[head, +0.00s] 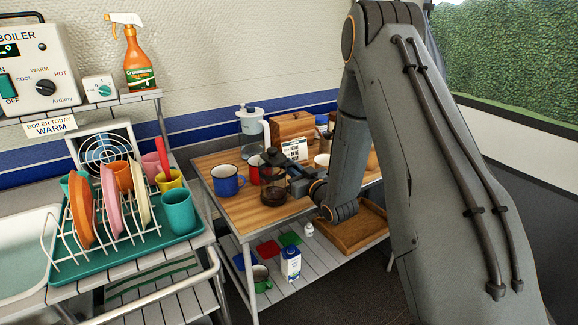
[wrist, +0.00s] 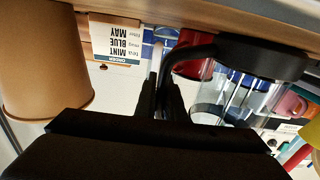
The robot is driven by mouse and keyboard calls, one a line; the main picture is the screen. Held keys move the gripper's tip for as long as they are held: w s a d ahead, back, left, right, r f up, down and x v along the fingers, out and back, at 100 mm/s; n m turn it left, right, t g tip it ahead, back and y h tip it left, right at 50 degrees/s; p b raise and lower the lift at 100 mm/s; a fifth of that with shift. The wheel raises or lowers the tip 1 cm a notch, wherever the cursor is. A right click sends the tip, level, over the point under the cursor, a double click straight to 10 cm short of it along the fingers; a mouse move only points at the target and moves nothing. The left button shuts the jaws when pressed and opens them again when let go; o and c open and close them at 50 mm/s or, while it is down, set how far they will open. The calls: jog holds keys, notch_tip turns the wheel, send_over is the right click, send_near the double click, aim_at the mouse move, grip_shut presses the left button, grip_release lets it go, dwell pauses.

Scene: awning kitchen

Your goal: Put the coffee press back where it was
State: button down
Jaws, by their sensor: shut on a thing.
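I cannot tell whether the press's base touches the tabletop.
A blue mug (head: 227,181) and red mug (head: 257,165) stand close by the press. A wooden tray (head: 355,228) is at right. A milk carton (head: 291,263) stands on the lower shelf.

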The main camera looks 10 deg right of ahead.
jog(key=c, duration=1.8)
grip_release()
jog(key=shift+c, duration=0.2)
